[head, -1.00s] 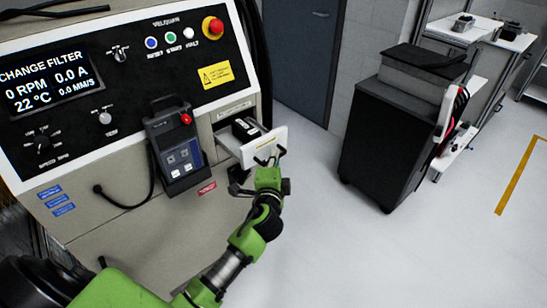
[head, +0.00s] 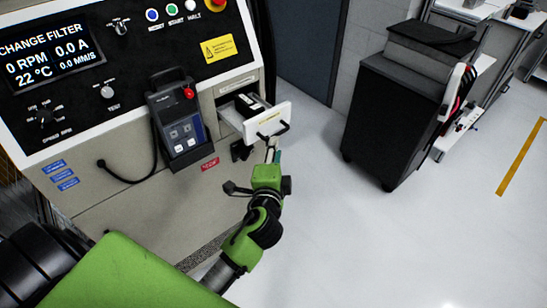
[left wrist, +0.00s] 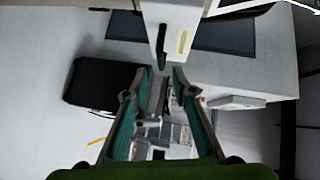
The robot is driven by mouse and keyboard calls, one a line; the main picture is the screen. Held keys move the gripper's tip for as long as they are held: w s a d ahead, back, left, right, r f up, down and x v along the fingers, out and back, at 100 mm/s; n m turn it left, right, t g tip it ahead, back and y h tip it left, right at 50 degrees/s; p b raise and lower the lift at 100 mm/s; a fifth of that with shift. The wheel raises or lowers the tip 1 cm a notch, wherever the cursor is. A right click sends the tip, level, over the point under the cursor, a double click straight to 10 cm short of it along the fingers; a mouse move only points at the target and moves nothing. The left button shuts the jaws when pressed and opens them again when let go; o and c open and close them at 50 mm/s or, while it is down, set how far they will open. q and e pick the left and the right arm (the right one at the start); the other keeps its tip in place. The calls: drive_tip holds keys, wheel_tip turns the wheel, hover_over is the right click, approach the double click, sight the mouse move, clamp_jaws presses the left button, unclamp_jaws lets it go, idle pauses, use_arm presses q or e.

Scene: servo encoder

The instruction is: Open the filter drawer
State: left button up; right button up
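The filter drawer (head: 262,124) stands pulled out from the machine's front, with its white face turned toward the room. A dark filter-like block (head: 249,105) shows inside it. Its black bar handle (head: 272,134) is on the front. My left gripper (head: 273,152) is just below the handle, apart from it as far as I can tell. In the left wrist view the drawer front (left wrist: 182,32) and handle (left wrist: 161,48) are ahead, beyond the fingertips. The left fingers (left wrist: 164,72) are spread with nothing between them. My right gripper is not in view.
A handheld pendant (head: 178,125) hangs on the machine left of the drawer, with a cable looping from it. The display (head: 45,58) reads CHANGE FILTER. A black cabinet (head: 400,110) stands to the right. The floor between is clear.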

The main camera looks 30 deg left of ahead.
use_arm(q)
drive_tip(key=v, duration=0.3)
drive_tip(key=shift+s+d+r, duration=0.1)
drive_tip(key=shift+s+d, duration=0.05)
drive_tip(key=shift+s, duration=0.2)
drive_tip(key=s+d+f+n+g+h, duration=0.15)
drive_tip(key=s+f, duration=0.25)
drive_tip(key=f, duration=0.9)
drive_tip(key=s+d+f+g+h+b, duration=0.1)
drive_tip(key=s+d+f+g+h, duration=0.2)
drive_tip(key=f, duration=1)
drive_tip(key=s+f+n+g+h, duration=0.1)
drive_tip(key=s+f+g, duration=0.3)
drive_tip(key=f, duration=0.8)
drive_tip(key=s+f+n+g, duration=0.2)
drive_tip(key=s+f, duration=0.5)
drive_tip(key=s, duration=0.4)
drive_tip(key=s+a+f+n+g, duration=0.1)
drive_tip(key=s+f+n, duration=0.1)
drive_tip(key=s+f, duration=0.5)
drive_tip(key=s+a+f+n+g, duration=0.1)
drive_tip(key=s+f, duration=0.6)
drive_tip(key=s, duration=0.8)
drive_tip(key=shift+s+n+g+h+b, duration=0.35)
drive_tip(key=shift+n+g+b, duration=0.1)
drive_tip(key=shift+n+g, duration=0.45)
